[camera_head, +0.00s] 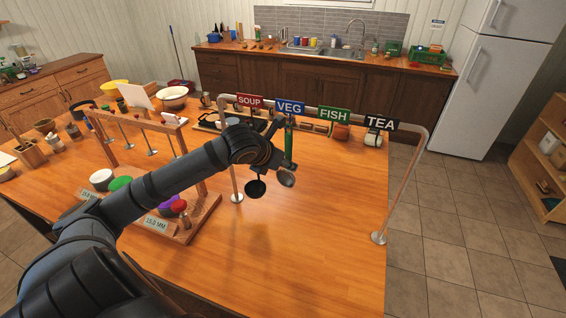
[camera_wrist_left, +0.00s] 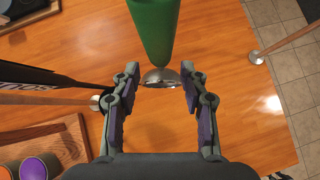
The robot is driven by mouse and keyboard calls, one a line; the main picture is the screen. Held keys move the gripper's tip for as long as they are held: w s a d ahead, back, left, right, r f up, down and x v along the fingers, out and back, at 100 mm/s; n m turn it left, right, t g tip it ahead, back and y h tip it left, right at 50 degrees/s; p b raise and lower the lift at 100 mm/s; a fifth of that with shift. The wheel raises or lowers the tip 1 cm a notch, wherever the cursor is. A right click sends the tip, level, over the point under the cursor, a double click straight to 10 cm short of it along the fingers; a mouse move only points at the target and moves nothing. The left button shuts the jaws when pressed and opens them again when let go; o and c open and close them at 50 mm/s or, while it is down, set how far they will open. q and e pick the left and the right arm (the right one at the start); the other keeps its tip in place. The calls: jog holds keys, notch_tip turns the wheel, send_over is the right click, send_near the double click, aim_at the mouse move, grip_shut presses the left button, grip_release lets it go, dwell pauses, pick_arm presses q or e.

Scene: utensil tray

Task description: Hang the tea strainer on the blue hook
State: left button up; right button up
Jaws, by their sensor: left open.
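A utensil with a green handle (camera_head: 289,142) and a round metal bowl (camera_head: 287,179) hangs below the blue VEG sign (camera_head: 290,107); I cannot tell whether it is the tea strainer. The hook itself is too small to make out. In the left wrist view its green handle (camera_wrist_left: 155,30) and metal bowl (camera_wrist_left: 160,77) show between and just beyond the fingers. My left gripper (camera_wrist_left: 160,72) is open, with a finger on each side of the bowl and no clear contact. It also shows in the head view (camera_head: 287,165), partly hidden by its own wrist. My right gripper is out of view.
A black ladle (camera_head: 256,188) hangs just left, close to my wrist. The copper rail (camera_head: 408,126) carries SOUP, FISH and TEA signs. A wooden stand (camera_head: 205,215) with coloured lids lies below my arm. The table's front right is clear.

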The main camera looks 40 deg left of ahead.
aim_at(286, 135)
pick_arm(q)
notch_tip(286, 135, up, 10)
jog(key=shift+f, duration=0.1)
dwell(0.4)
